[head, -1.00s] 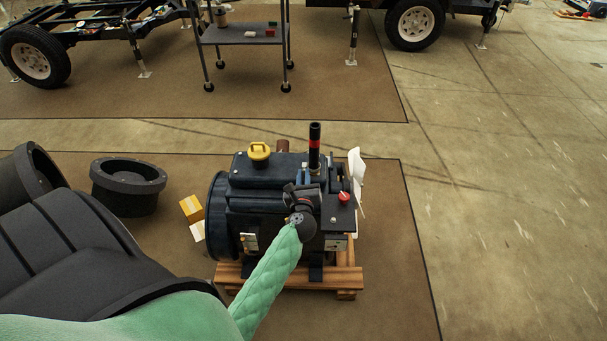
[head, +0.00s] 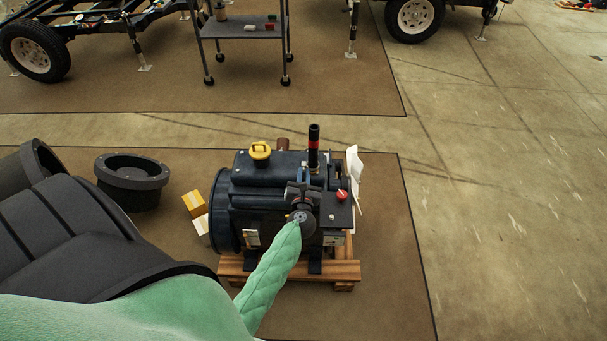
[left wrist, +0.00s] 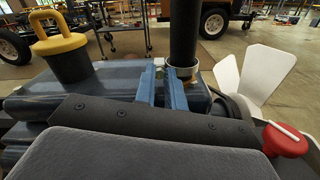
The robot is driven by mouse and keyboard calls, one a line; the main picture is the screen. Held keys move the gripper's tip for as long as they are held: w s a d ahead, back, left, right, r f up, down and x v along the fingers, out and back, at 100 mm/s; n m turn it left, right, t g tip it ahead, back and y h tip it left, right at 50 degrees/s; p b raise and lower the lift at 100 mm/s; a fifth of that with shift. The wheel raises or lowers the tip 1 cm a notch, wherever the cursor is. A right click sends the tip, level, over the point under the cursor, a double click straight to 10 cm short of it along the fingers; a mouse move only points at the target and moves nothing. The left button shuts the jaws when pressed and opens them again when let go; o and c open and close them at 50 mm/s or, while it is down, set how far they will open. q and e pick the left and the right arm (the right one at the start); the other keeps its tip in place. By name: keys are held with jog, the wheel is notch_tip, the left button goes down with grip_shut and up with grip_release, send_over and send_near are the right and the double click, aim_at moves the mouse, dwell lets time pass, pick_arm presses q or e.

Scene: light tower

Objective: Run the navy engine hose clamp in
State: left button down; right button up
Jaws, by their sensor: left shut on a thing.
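The navy engine (head: 262,208) stands on a wooden pallet. A black hose (head: 314,140) with a red band rises upright from its top. In the left wrist view the hose's foot sits in a pale metal clamp band (left wrist: 183,73). My left gripper (head: 304,172) is over the engine, just left of the hose. In the left wrist view its two blue fingers (left wrist: 160,70) are close together at the clamp, with a small pale metal part between the tips. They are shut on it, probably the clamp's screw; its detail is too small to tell. My right gripper is not in view.
A yellow-handled cap (head: 260,151), a red knob (head: 342,195) and a white fan (head: 354,172) are close by on the engine. Small boxes (head: 195,205) and a black round part (head: 132,183) lie to the left. The floor (head: 500,220) to the right is clear.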

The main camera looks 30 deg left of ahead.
pick_arm(q)
jog(key=c, duration=1.5)
grip_release()
jog(key=shift+o, duration=0.2)
